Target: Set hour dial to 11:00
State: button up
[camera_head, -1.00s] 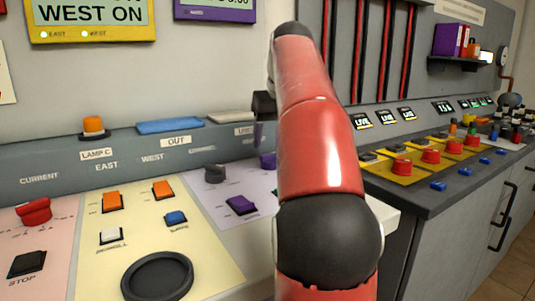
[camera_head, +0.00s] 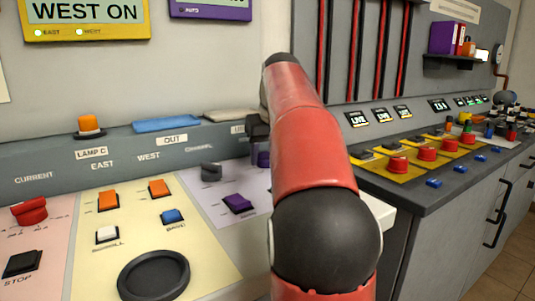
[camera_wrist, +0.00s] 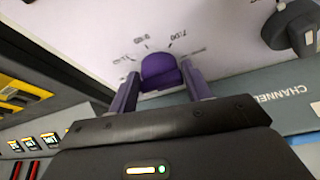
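The hour dial is a purple knob (camera_wrist: 160,68) on a pale lilac panel, with printed hour marks around it in the wrist view; one reads 7:00. My gripper (camera_wrist: 159,74) is open, with one purple-grey finger on each side of the dial. The fingertips are close to its sides; I cannot tell whether they touch. In the head view the dial (camera_head: 262,158) is partly hidden by my red arm, and my gripper is mostly hidden too. Which hour the dial points at cannot be read.
A dark grey channel knob (camera_head: 211,171) and a purple rocker switch (camera_head: 238,203) stand near the dial on the same panel; the grey knob (camera_wrist: 290,28) also shows in the wrist view. A raised grey ledge (camera_head: 60,158) runs behind. A counter with red buttons (camera_head: 398,165) is at right.

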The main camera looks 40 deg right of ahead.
aim_at(260, 170)
jog(key=shift+m, duration=0.3)
jog(key=m, duration=0.2)
jog(key=m+h, duration=0.1)
jog(key=m, duration=0.1)
jog(key=shift+w+a+g+h, duration=0.1)
jog(key=shift+a+g+h, duration=0.1)
jog(key=shift+g+h, duration=0.15)
jog(key=shift+w+m+g+h, duration=0.1)
jog(key=shift+m+g+h, duration=0.5)
jog(key=shift+m, duration=1.5)
jog(key=o, duration=0.8)
jog(key=v, duration=0.7)
jog(key=shift+w, duration=0.15)
jog(key=shift+a+r, duration=0.15)
jog(key=shift+r, duration=0.25)
